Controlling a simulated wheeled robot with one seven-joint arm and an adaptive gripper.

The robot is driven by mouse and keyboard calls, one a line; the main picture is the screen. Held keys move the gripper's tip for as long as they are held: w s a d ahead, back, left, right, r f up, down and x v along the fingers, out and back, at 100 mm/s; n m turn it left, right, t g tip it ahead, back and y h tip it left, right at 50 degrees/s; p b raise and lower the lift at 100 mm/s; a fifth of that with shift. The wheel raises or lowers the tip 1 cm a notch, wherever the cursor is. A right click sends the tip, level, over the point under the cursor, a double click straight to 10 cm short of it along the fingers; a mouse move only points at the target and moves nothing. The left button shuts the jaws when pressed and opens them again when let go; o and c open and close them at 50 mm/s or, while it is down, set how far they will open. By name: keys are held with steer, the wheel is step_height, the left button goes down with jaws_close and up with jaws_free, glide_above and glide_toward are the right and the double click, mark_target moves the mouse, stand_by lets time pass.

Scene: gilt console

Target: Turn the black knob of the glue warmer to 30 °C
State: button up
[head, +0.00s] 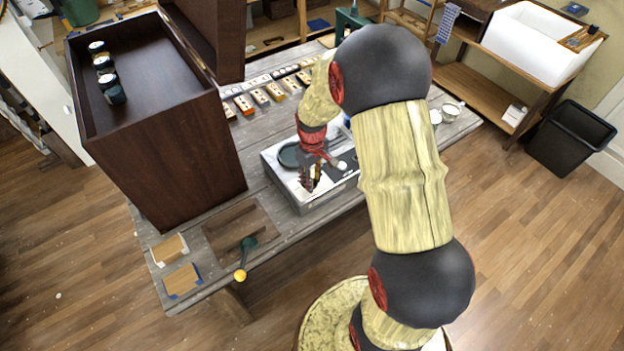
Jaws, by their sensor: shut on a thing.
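The glue warmer (330,196) is a low grey-white box on the grey wooden table, with a dark round plate (289,156) on its top. My arm comes down over it from above. My gripper (311,184) is at the front part of the warmer's top and is shut on the black knob. The fingers cover the knob, so its pointer and any marks around it cannot be read. My wrist and forearm hide part of the warmer's right and rear side.
A tall dark wooden cabinet (170,160) with jars on top stands left of the warmer. Several small wooden blocks (262,97) line the table (205,290) behind. A yellow-knobbed lever (240,275) and sanding pads (182,280) are at the front left. White cups (450,112) stand at the right.

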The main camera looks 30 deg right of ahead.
steer(key=shift+n, duration=1)
steer(key=o, duration=1.2)
steer(key=shift+c, duration=0.2)
steer(key=shift+r, duration=0.1)
step_height(320, 180, up, 12)
